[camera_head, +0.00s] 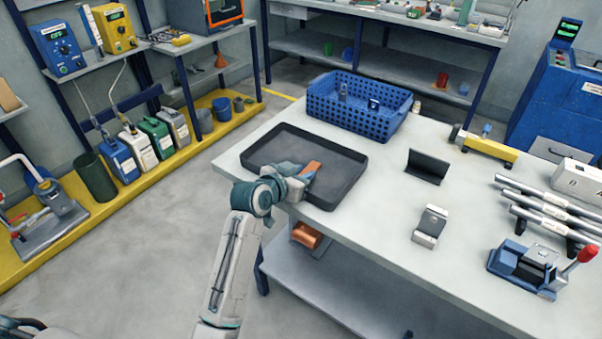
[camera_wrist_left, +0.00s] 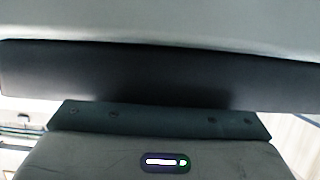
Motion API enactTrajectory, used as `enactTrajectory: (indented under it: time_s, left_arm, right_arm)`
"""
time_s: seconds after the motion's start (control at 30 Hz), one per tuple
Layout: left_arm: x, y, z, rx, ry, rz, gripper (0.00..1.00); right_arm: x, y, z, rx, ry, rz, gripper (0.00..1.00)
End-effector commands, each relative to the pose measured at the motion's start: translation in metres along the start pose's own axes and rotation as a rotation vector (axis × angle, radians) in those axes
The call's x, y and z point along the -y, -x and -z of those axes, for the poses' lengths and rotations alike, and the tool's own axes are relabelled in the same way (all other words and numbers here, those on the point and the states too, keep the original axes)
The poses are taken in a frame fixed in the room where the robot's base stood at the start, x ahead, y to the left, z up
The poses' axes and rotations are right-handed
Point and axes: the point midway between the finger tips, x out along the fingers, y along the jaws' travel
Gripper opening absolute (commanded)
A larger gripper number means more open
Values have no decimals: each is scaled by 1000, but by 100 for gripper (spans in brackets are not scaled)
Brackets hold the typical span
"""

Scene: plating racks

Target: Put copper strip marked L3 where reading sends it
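A copper-coloured strip (camera_head: 313,168) shows in the head view at the end of my left gripper (camera_head: 297,173), over the black tray (camera_head: 345,151). No marking on the strip can be read. The left wrist view shows a dark band across a pale surface and no clear strip. My right gripper is not in view.
A blue perforated basket (camera_head: 335,108) holding small items stands behind the tray. A black angled stand (camera_head: 427,167), a small grey-white block (camera_head: 430,226), a yellow tool (camera_head: 484,146), silver bars (camera_head: 545,209) and a blue clamp device (camera_head: 522,268) stand to the right. Clear bench lies between them.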

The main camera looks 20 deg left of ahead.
Motion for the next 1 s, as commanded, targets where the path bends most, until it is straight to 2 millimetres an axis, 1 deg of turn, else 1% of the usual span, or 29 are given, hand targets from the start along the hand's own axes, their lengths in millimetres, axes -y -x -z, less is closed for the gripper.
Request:
enactTrajectory:
  time_s: [0.03, 0.17, 0.3, 0.37, 0.6, 0.7, 0.83, 1.0]
  left_arm:
    - [-2, -4, -21, 42, 5, -7, 45]
    - [-2, -3, -19, 41, 4, -6, 46]
    - [-1, 3, -8, 41, 3, -5, 47]
    - [-1, 14, -11, 41, 3, -4, 47]
    - [0, 69, -4, 31, 1, -3, 47]
    - [0, 90, -2, 29, 1, -3, 47]
    - [0, 109, 0, 27, 2, -4, 47]
    - [0, 121, 2, 26, 4, -5, 47]
  right_arm:
    - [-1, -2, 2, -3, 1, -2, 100]
    - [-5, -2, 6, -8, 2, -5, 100]
    - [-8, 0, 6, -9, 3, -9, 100]
    - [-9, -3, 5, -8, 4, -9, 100]
    - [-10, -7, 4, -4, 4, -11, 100]
    - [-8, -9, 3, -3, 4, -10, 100]
    - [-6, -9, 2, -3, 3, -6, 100]
    - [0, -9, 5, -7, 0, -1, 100]
